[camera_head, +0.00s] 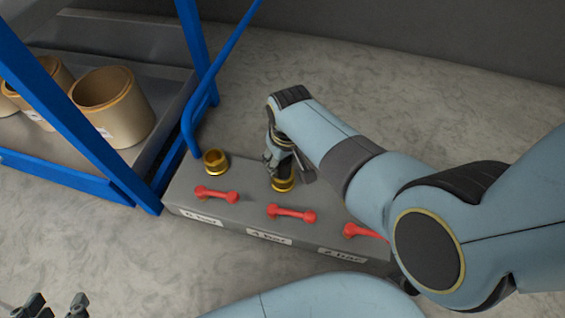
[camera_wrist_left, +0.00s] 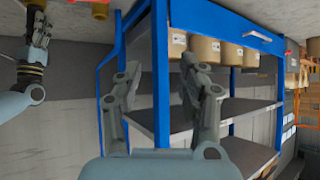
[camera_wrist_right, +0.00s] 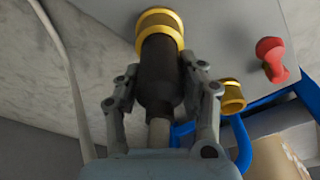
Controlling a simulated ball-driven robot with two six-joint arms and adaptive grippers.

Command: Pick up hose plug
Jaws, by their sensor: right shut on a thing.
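The hose plug (camera_wrist_right: 158,75) is a black cylinder with a grey hose end, seen between my right fingers in the right wrist view. My right gripper (camera_head: 278,165) is shut on it above the middle brass socket (camera_head: 284,184) of the grey manifold. The plug's far end meets the yellow brass ring (camera_wrist_right: 160,22); how deep it sits inside is hidden. In the head view the plug is mostly hidden by my gripper. My left gripper (camera_head: 55,306) is open and empty at the bottom left; its spread fingers (camera_wrist_left: 160,95) show in the left wrist view.
The grey manifold (camera_head: 186,204) carries red valve handles (camera_head: 292,213) and bar labels. Another brass socket (camera_head: 216,161) is empty at its left. A blue-framed rack (camera_head: 100,150) with cardboard tubes (camera_head: 112,105) stands to the left. A pale hose (camera_wrist_right: 66,60) runs beside my right gripper.

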